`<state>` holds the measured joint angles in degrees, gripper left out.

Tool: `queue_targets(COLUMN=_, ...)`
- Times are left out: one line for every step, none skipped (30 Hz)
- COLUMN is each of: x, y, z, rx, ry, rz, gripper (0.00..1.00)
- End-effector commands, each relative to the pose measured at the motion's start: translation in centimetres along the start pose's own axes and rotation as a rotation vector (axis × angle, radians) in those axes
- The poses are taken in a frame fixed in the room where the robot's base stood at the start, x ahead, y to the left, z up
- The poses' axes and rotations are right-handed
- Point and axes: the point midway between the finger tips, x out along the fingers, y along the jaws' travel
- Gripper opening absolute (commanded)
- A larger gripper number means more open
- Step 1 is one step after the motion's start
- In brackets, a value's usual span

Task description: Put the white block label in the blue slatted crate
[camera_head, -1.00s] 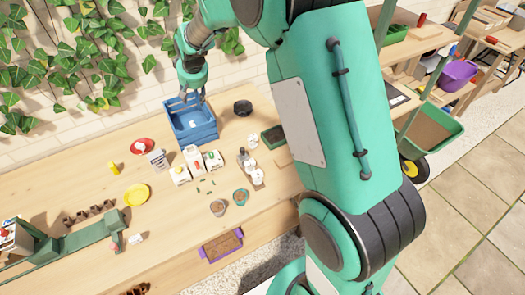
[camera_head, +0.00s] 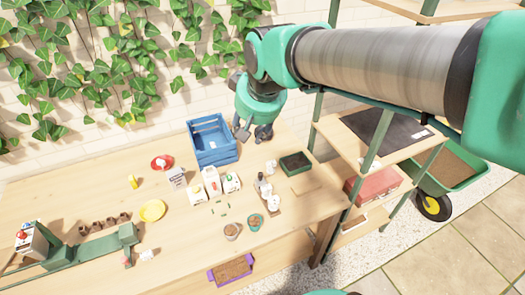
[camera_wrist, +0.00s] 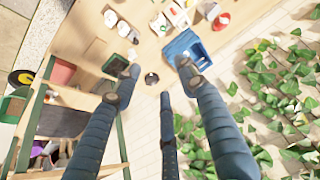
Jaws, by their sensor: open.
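The blue slatted crate (camera_head: 232,152) stands at the back of the bench; it also shows in the wrist view (camera_wrist: 172,52). A small pale patch (camera_head: 213,144) shows inside it; it may be the white block label, but it is too small to be sure. My gripper (camera_head: 253,132) is just right of the crate, above the bench's back edge. In the wrist view my gripper (camera_wrist: 160,82) has its fingers spread with nothing between them.
White cartons (camera_head: 212,184) stand in front of the crate. A black bowl (camera_wrist: 152,78) lies beneath my gripper. A dark seed tray (camera_head: 295,162) and a green-framed shelf (camera_head: 345,150) are to the right. A yellow plate (camera_head: 152,210) and red dish (camera_head: 161,162) are to the left.

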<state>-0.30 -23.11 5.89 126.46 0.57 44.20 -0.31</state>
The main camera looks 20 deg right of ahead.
Motion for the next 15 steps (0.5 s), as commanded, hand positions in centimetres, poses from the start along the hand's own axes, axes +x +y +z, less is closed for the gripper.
queue_targets(x=-1.1, y=0.0, z=1.5, rx=0.000, ry=0.008, rz=0.001, gripper=0.42)
queue_targets(x=-1.6, y=0.1, z=2.3, rx=0.000, ry=0.009, rz=0.001, gripper=0.42)
queue_targets(x=-2.3, y=0.1, z=3.5, rx=0.000, ry=0.010, rz=0.002, gripper=0.42)
queue_targets(x=-2.8, y=0.1, z=4.4, rx=0.001, ry=0.012, rz=0.003, gripper=0.42)
queue_targets(x=-3.2, y=0.1, z=5.2, rx=0.001, ry=0.014, rz=0.003, gripper=0.42)
queue_targets(x=-3.8, y=0.2, z=6.4, rx=0.001, ry=0.016, rz=0.004, gripper=0.42)
queue_targets(x=-4.2, y=0.2, z=7.3, rx=0.001, ry=0.017, rz=0.004, gripper=0.42)
queue_targets(x=-4.5, y=0.2, z=8.2, rx=0.001, ry=0.018, rz=0.005, gripper=0.42)
queue_targets(x=-5.0, y=0.2, z=9.3, rx=0.001, ry=0.021, rz=0.006, gripper=0.42)
queue_targets(x=-5.2, y=0.2, z=10.1, rx=0.002, ry=0.022, rz=0.006, gripper=0.42)
queue_targets(x=-5.5, y=0.2, z=10.9, rx=0.002, ry=0.023, rz=0.006, gripper=0.42)
queue_targets(x=-5.8, y=0.3, z=12.0, rx=0.002, ry=0.024, rz=0.007, gripper=0.42)
queue_targets(x=-5.9, y=0.3, z=12.6, rx=0.002, ry=0.025, rz=0.007, gripper=0.42)
queue_targets(x=-6.1, y=0.3, z=13.3, rx=0.002, ry=0.026, rz=0.008, gripper=0.42)
queue_targets(x=-6.2, y=0.3, z=14.0, rx=0.002, ry=0.027, rz=0.008, gripper=0.42)
